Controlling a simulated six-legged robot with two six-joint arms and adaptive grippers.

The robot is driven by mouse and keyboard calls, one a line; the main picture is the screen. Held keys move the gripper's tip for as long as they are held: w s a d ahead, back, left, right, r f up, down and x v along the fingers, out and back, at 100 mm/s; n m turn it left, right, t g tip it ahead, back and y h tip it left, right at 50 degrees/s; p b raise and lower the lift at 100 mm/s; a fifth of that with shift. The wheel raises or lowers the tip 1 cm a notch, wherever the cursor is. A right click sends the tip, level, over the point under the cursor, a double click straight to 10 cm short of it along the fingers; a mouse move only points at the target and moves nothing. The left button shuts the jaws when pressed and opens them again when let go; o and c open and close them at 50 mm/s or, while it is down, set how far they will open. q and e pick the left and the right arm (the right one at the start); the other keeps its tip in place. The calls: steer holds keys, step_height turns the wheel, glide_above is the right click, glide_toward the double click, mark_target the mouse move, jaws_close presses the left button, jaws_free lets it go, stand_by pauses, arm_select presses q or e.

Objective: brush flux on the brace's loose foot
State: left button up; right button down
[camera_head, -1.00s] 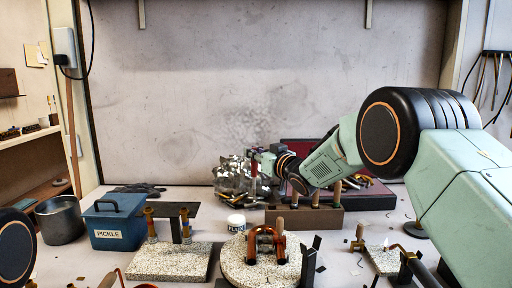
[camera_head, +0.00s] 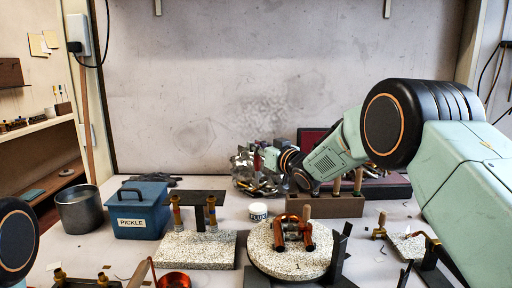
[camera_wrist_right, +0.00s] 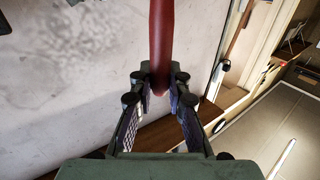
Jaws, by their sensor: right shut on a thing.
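My right gripper (camera_head: 266,159) is raised above the back of the bench, in front of the crumpled foil. In the right wrist view my right gripper (camera_wrist_right: 160,82) is shut on a red rod-like handle (camera_wrist_right: 161,40), which looks like a brush handle; its far end is out of frame. A white flux jar (camera_head: 258,212) stands on the bench, apart from the gripper. A copper U-shaped piece (camera_head: 281,238) rests on the round speckled board (camera_head: 262,258). I cannot make out the brace's loose foot. My left gripper is not in view.
A blue PICKLE box (camera_head: 139,222) and a grey pot (camera_head: 79,211) stand at left. A wooden block with upright tools (camera_head: 330,205) is behind the round board. A rectangular speckled board (camera_head: 195,250) lies left of it, and crumpled foil (camera_head: 245,172) lies at the back.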

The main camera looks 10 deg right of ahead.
mark_target(259, 168)
steer(key=shift+s+d+f+b, duration=0.1)
steer(key=shift+f+b, duration=0.4)
steer(key=shift+f, duration=0.2)
step_height(259, 168, down, 4)
steer(key=b, duration=0.3)
steer(key=shift+f, duration=0.15)
steer(key=shift+f+b, duration=0.5)
steer(key=shift+f, duration=0.15)
stand_by(1.0)
steer(key=shift+r, duration=0.15)
steer(key=shift+r+p, duration=3.1)
steer(key=shift+r, duration=0.45)
steer(key=shift+f, duration=0.1)
